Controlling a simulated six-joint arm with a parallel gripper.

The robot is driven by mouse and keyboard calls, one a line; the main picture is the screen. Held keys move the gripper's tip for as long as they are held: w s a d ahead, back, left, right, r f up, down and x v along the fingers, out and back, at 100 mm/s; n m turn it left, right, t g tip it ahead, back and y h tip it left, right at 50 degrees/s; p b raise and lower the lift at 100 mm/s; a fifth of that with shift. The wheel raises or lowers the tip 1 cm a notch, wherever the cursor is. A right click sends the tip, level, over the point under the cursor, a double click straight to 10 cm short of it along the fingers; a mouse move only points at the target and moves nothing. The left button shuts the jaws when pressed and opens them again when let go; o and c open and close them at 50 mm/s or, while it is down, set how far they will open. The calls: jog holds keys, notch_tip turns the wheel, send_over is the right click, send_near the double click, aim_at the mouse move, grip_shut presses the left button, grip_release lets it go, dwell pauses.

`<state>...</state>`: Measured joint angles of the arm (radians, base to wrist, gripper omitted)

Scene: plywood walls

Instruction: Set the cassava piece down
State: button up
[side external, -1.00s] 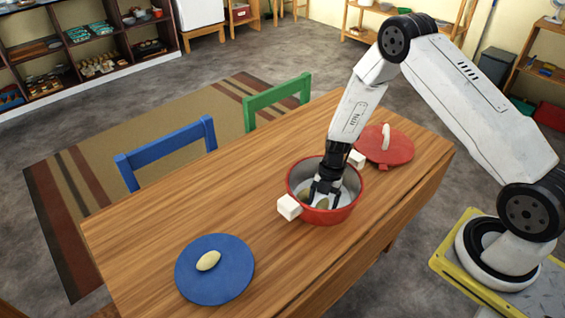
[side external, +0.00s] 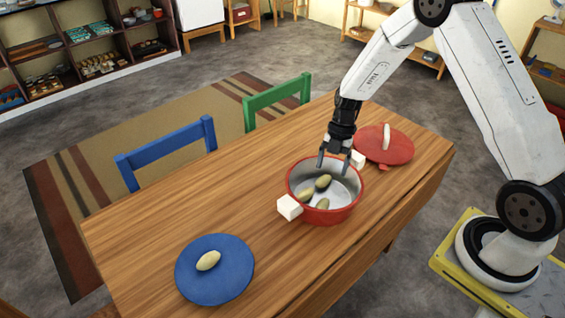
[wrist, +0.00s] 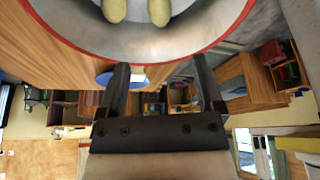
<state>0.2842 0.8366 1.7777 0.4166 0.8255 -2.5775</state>
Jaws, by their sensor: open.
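My gripper (side external: 334,162) is open and empty, just above the far rim of the red pot (side external: 326,218). Its two fingers also show apart in the wrist view (wrist: 158,75). Several pale, oval cassava-like pieces lie on the pot's grey floor: one at the back (side external: 323,181), one at the left (side external: 306,195) and one at the front (side external: 322,204). In the wrist view, two pieces (wrist: 114,9) show inside the pot, partly cut off by the frame. Another pale piece (side external: 208,260) lies on the blue plate (side external: 225,290). Which one is the task's piece cannot be told.
A red lid (side external: 372,148) with a white handle lies behind the pot at the right. White blocky handles (side external: 289,207) stick out from the pot. The wooden table (side external: 190,205) is clear between plate and pot. Blue (side external: 170,145) and green chairs (side external: 276,100) stand along its far side.

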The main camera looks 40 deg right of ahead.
jog(key=shift+r, duration=0.15)
dwell(0.5)
jog(key=s+a+r+m+t+h, duration=0.4)
jog(key=s+r+m, duration=0.8)
jog(key=m, duration=1)
jog(key=shift+s+a+r, duration=0.25)
jog(key=shift+s+a, duration=0.1)
jog(key=shift+a, duration=0.85)
